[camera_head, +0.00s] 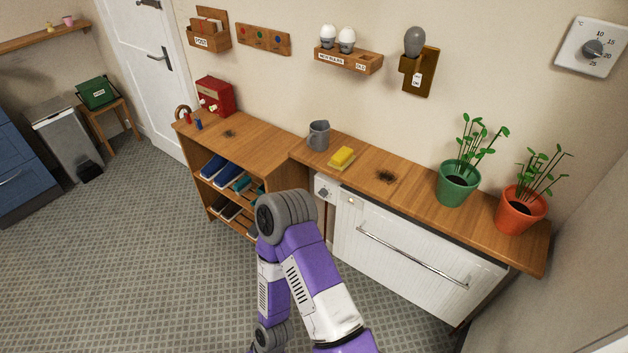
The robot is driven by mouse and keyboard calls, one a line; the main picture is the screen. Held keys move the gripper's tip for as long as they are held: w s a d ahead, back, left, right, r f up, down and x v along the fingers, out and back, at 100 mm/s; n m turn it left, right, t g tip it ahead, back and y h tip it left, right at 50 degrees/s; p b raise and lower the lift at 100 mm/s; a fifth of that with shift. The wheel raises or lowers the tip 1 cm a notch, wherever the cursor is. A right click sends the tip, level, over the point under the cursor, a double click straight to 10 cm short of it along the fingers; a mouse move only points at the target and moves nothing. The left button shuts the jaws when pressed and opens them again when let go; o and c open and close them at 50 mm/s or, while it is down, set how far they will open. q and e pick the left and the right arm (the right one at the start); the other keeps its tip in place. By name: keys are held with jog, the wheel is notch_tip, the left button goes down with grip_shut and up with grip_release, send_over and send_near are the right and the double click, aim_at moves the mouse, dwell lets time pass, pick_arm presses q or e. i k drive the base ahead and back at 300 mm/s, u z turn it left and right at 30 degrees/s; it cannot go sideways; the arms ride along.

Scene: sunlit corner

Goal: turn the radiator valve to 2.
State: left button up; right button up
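One of my purple and white arms rises from the bottom, bends at a grey elbow just left of the valve and comes back down. I cannot tell which arm it is. Neither gripper shows in this view, and nothing of mine is seen touching the valve.
The wooden shelf (410,191) above the radiator holds a grey mug (318,136), a yellow sponge (342,156), a green pot (457,186) and an orange pot (520,210). A shoe rack (245,146) stands left of the valve. A thermostat (592,48) hangs upper right.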

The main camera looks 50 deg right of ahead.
aim_at(323, 192)
jog(key=z, duration=0.95)
jog(key=i, duration=1.45)
jog(key=z, duration=1.2)
